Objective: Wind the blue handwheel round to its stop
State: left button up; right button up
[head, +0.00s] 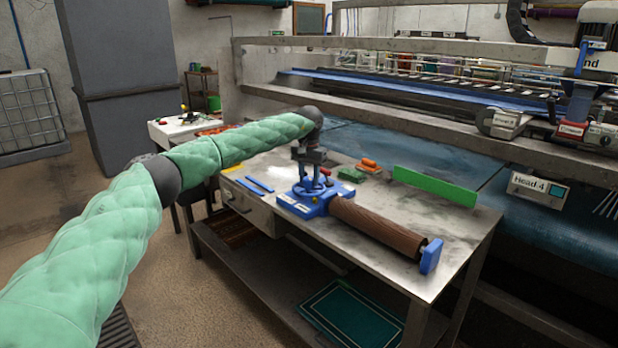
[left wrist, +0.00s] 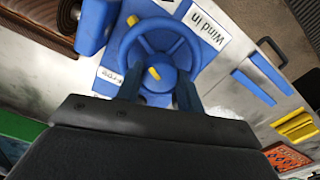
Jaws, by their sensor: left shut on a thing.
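The blue handwheel (head: 309,187) sits on a blue base (head: 290,204) at the left end of a brown roller on the metal bench. In the left wrist view the handwheel (left wrist: 189,37) has a round rim, and its hub carries a yellow mark; another yellow mark shows at the upper left rim. A white label (left wrist: 206,31) beside it reads "Wind in"; a second label is partly hidden. My left gripper (head: 308,178) points down from above and is shut on the handwheel, its dark fingers (left wrist: 158,90) on either side of the hub. The near part of the wheel is hidden.
The brown roller (head: 378,226) runs to a blue end block (head: 431,256). Blue strips (head: 258,184), a green brush-like block (head: 351,174), an orange-handled tool (head: 369,164) and an upright green panel (head: 436,186) are on the bench. The large machine (head: 400,150) stands behind. The bench's front right is clear.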

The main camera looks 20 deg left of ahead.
aim_at(309, 177)
pick_arm(q)
jog(key=shift+w+r+m, duration=0.1)
jog(key=shift+r+m, duration=0.05)
jog(key=shift+m, duration=0.35)
pick_arm(e)
jog(key=shift+w+r, duration=0.2)
jog(key=shift+s+f, duration=0.1)
jog(key=shift+s, duration=0.1)
pick_arm(q)
jog(key=o, duration=1)
pick_arm(e)
jog(key=shift+s+f, duration=0.1)
pick_arm(q)
jog(key=shift+r, duration=0.15)
notch_tip(309, 177, up, 6)
jog(key=shift+f+b, duration=0.1)
jog(key=shift+b, duration=0.45)
jog(key=shift+r, duration=0.75)
pick_arm(e)
jog(key=f, duration=0.5)
jog(key=shift+a, duration=0.25)
